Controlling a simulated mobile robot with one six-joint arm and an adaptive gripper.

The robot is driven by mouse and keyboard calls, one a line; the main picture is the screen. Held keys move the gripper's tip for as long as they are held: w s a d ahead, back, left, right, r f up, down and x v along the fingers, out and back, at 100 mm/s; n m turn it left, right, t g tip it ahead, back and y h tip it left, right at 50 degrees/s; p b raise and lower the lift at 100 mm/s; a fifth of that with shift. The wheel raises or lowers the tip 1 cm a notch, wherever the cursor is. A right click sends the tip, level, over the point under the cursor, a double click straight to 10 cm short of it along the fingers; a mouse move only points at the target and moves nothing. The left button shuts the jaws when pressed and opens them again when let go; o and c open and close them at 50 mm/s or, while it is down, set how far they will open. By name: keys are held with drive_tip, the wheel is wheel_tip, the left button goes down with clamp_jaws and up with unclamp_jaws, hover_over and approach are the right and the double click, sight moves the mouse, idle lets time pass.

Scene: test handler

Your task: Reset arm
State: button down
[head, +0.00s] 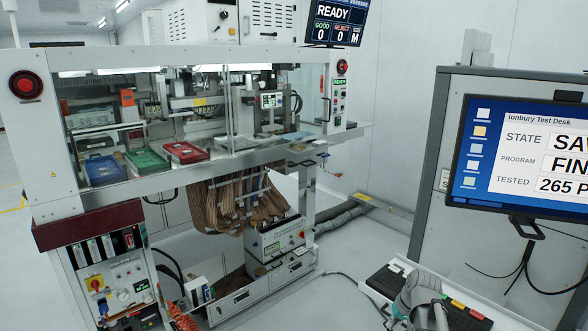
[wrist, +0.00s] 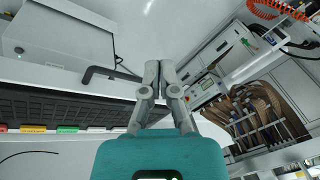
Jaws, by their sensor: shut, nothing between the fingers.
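My gripper (wrist: 160,66) shows in the wrist view with its two grey fingers together and nothing between them. Its teal body fills the bottom middle of that view. The fingertips point up into open space beside a white desk surface. In the head view, a grey part of my arm (head: 422,297) shows at the bottom right, over the keyboard on the desk.
The test handler (head: 230,160) stands at the left, with blue, green and red trays (head: 145,158) inside. A monitor (head: 520,150) stands at the right above a black keyboard (head: 465,317). Grey floor (head: 355,240) lies clear between them. Cables hang under the monitor.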

drive_tip(key=s+a+n+g+h+p, duration=0.1)
drive_tip(key=s+a+g+h, duration=0.1)
drive_tip(key=s+a, duration=0.8)
drive_tip(key=shift+a+r+n+g+h, duration=0.3)
drive_tip(key=shift+a+r+n, duration=0.1)
drive_tip(key=shift+a, duration=0.35)
